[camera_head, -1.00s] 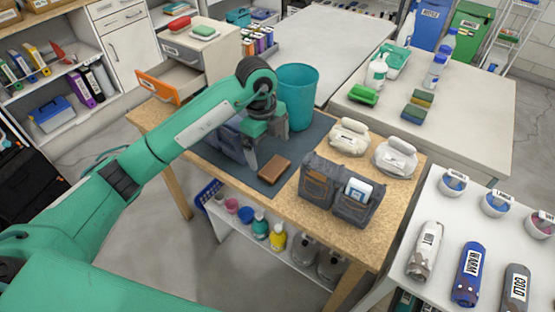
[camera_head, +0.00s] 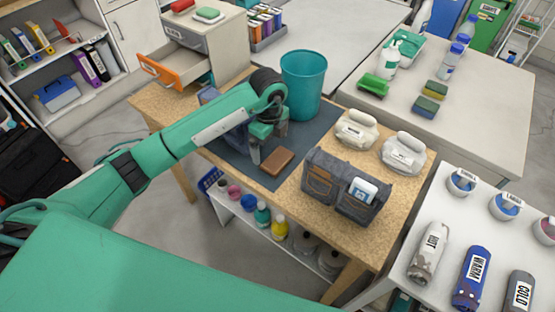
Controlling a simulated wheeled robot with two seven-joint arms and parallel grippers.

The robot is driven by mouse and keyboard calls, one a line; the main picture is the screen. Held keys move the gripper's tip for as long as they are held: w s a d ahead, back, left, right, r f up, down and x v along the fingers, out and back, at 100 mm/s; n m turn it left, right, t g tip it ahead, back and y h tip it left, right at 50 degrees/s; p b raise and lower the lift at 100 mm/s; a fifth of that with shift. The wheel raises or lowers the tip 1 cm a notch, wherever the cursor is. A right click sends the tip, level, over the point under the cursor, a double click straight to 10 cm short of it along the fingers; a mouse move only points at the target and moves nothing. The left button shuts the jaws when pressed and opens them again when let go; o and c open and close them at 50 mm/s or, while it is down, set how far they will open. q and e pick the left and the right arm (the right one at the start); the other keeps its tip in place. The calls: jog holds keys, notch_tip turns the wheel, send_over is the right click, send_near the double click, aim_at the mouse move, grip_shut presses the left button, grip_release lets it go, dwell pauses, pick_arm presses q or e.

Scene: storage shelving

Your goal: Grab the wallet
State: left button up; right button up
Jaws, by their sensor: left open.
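The brown wallet (camera_head: 277,161) lies flat on the dark grey mat (camera_head: 231,156) on the wooden table. My left gripper (camera_head: 264,156) hangs down over the mat just left of the wallet, with its fingers pointing down. It is open and holds nothing that I can see. Whether a finger touches the wallet's left edge I cannot tell. My left arm comes in from the left and hides part of the mat and a dark item behind it. My right gripper is not in view.
A teal bin (camera_head: 303,83) stands right behind the gripper. The mat in front of the wallet is clear.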

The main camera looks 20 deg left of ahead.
aim_at(271, 156)
pick_arm(q)
notch_tip(271, 156, down, 4)
jog(key=shift+w+d+r+p, duration=0.1)
jog(key=shift+p, duration=0.35)
jog(key=shift+f, duration=0.45)
jog(key=shift+c, duration=0.2)
jog(key=c, duration=0.7)
jog(key=shift+c, duration=0.4)
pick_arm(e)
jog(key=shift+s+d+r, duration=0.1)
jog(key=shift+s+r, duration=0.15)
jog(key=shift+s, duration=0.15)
